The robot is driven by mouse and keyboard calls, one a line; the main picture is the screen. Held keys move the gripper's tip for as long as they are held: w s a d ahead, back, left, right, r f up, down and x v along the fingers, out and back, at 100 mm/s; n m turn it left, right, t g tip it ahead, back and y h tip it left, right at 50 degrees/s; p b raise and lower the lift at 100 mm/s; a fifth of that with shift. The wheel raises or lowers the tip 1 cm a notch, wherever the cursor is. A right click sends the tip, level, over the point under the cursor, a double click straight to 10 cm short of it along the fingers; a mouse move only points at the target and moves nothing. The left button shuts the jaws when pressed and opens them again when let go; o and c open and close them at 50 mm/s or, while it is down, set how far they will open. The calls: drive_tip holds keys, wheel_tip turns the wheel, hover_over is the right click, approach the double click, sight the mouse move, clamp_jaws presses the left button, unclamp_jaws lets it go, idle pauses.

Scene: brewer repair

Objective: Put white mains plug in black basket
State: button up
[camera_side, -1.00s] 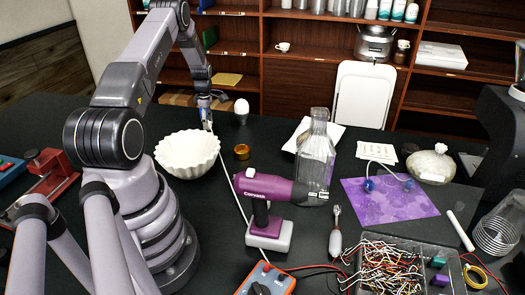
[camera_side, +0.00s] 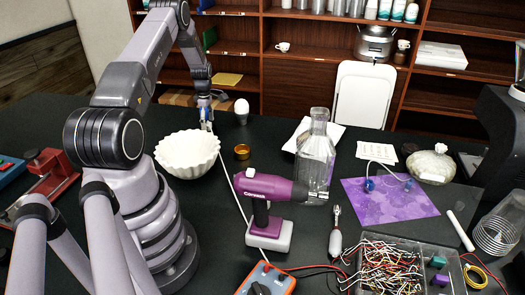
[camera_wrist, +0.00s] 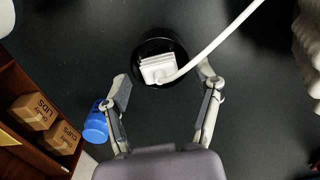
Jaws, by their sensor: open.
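In the wrist view, the white mains plug (camera_wrist: 158,68) lies within the rim of the round black basket (camera_wrist: 142,44), its white cable (camera_wrist: 222,38) running off to the upper right. My gripper (camera_wrist: 166,82) is open, with one finger on each side of the basket and dark gaps between the fingers and the plug. In the side view, my gripper (camera_side: 206,108) points down behind the white fluted bowl (camera_side: 187,155).
A white egg-shaped object (camera_side: 241,107) and a brass ring (camera_side: 242,152) stand right of my gripper. A purple drill (camera_side: 265,192) and a glass bottle (camera_side: 315,155) are nearer the middle. A blue object (camera_wrist: 95,126) is beside the left finger. Shelves line the back.

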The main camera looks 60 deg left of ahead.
sight(209, 124)
wheel_tip(209, 124, up, 7)
drive_tip(key=shift+f, duration=0.1)
idle(0.3)
drive_tip(key=shift+w+d+r, duration=0.15)
drive_tip(key=shift+w+r, duration=0.05)
drive_tip(key=shift+r, duration=0.15)
drive_tip(key=w+d+r+m+t+y, duration=0.1)
drive_tip(key=w+d+r+m, duration=0.1)
drive_tip(key=d+r+m, duration=0.65)
drive_tip(key=w+d+r+m+t, duration=0.1)
drive_tip(key=w+d+r+m, duration=0.15)
drive_tip(key=d+r, duration=1.1)
drive_tip(key=s+d+r+m+t, duration=0.2)
drive_tip(key=s+d+r+m, duration=0.6)
drive_tip(key=d, duration=0.3)
drive_tip(key=s+d+m, duration=0.4)
drive_tip(key=s, duration=0.2)
drive_tip(key=s+d+m+t+h, duration=0.1)
drive_tip(key=s+d+m, duration=0.3)
drive_tip(key=s, duration=0.3)
drive_tip(key=shift+d+r+t, duration=0.15)
drive_tip(key=shift+d+t, duration=0.15)
drive_tip(key=shift+d, duration=0.1)
